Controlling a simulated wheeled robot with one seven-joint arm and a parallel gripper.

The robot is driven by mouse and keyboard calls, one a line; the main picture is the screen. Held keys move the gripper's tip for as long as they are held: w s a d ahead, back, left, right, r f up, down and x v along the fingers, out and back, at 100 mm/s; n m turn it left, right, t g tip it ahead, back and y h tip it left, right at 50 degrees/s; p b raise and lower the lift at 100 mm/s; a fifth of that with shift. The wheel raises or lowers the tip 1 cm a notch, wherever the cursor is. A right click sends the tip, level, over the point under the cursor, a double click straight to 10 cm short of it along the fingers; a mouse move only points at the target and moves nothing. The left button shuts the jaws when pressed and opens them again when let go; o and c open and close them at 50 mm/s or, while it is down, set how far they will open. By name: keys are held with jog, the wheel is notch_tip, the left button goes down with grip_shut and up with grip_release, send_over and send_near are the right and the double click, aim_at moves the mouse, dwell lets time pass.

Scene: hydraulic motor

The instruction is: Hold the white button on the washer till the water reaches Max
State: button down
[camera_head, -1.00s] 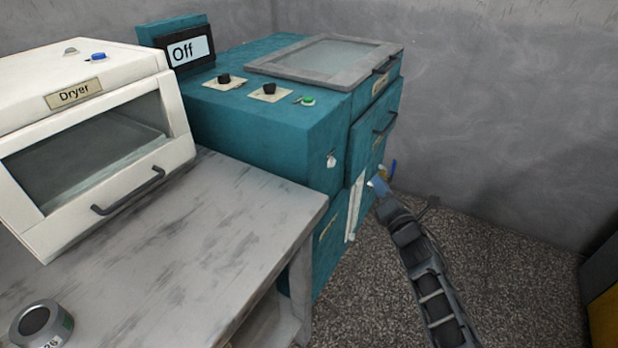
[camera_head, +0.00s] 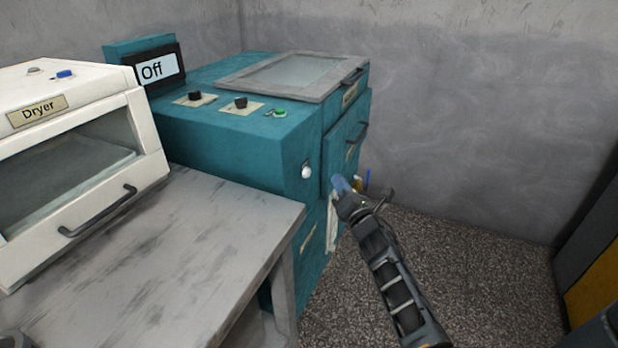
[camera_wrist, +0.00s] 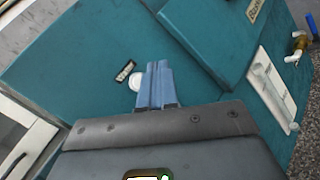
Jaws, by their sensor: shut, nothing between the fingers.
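The washer is the teal machine (camera_head: 235,135) with a display (camera_head: 157,68) that reads "Off". Its white button (camera_head: 306,172) is on the side face, near the front corner. My gripper (camera_head: 338,184) is shut and empty, to the right of the button and a little lower in the head view. In the wrist view the white button (camera_wrist: 136,82) shows just left of my blue fingertips (camera_wrist: 158,72), which cover part of it. I cannot tell whether they touch it. A pale gauge strip (camera_wrist: 272,88) is on the right; its level is not readable.
A white dryer (camera_head: 80,150) stands on a grey table (camera_head: 190,250) at the left. A brass tap with a blue handle (camera_wrist: 298,48) sticks out beside the gauge strip. Speckled floor lies open to the right, up to a grey wall.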

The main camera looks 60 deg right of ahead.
aim_at(308, 173)
jog(key=shift+w+a+b, duration=0.2)
jog(key=shift+w+b, duration=1.3)
jog(key=shift+w, duration=1.1)
jog(key=shift+w, duration=0.1)
jog(key=shift+w+b, duration=0.3)
jog(key=shift+b, duration=0.1)
jog(key=shift+w+b, duration=0.3)
jog(key=shift+w, duration=0.05)
dwell(4.6)
